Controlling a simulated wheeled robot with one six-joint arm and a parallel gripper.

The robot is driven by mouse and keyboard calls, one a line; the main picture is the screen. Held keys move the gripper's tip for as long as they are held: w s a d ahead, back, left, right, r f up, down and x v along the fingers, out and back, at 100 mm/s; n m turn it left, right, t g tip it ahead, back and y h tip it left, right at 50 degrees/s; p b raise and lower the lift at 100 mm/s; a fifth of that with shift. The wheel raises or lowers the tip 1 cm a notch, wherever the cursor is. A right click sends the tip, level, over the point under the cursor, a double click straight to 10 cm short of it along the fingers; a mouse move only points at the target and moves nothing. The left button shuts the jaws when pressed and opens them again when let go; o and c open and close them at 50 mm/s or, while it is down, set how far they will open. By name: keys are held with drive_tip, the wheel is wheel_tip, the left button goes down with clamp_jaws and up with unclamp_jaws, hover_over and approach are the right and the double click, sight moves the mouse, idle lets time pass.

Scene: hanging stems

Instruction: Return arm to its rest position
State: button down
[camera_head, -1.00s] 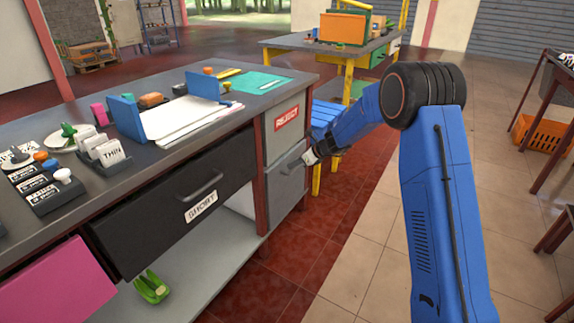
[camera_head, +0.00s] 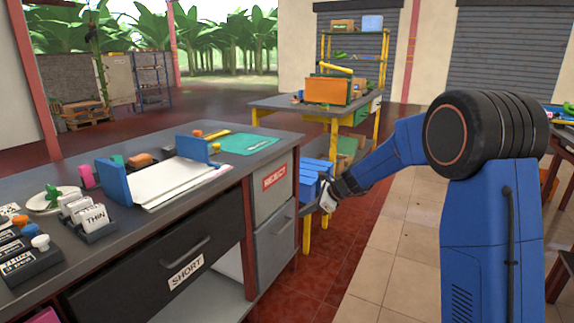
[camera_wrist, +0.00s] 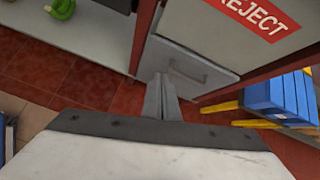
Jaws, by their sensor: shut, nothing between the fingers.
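My gripper (camera_head: 328,199) is at the end of my blue arm, in front of the workbench's right end in the head view. In the wrist view its fingers (camera_wrist: 161,98) are together with nothing between them. Beyond them is the grey lower drawer (camera_wrist: 190,65) under the red REJECT label (camera_wrist: 258,14).
The workbench top (camera_head: 262,167) holds papers, stamps and a green mat. The black SHORT drawer (camera_head: 160,265) has a projecting handle. A blue crate (camera_head: 313,180) and a yellow-legged table (camera_head: 270,103) stand behind the gripper. Tiled floor (camera_head: 400,235) is open at right.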

drive_tip(key=s+d+r+n+h, duration=0.1)
drive_tip(key=s+d+r+n, duration=0.25)
drive_tip(key=s, duration=0.55)
drive_tip(key=s+d+r+n+h, duration=0.1)
drive_tip(key=s+d+r+n, duration=0.25)
drive_tip(key=s, duration=0.45)
drive_tip(key=s+d+r+n+h, duration=0.15)
drive_tip(key=s+r+n, duration=0.25)
drive_tip(key=s, duration=0.5)
drive_tip(key=s+d+f+n+h, duration=0.1)
drive_tip(key=s+d+n, duration=0.4)
drive_tip(key=s, duration=0.7)
drive_tip(key=s+d+f+n+h, duration=0.2)
drive_tip(key=s+d, duration=0.6)
drive_tip(key=s, duration=0.5)
drive_tip(key=n+h, duration=0.1)
drive_tip(key=n, duration=0.1)
drive_tip(key=shift+f+n, duration=0.15)
drive_tip(key=shift+n, duration=0.25)
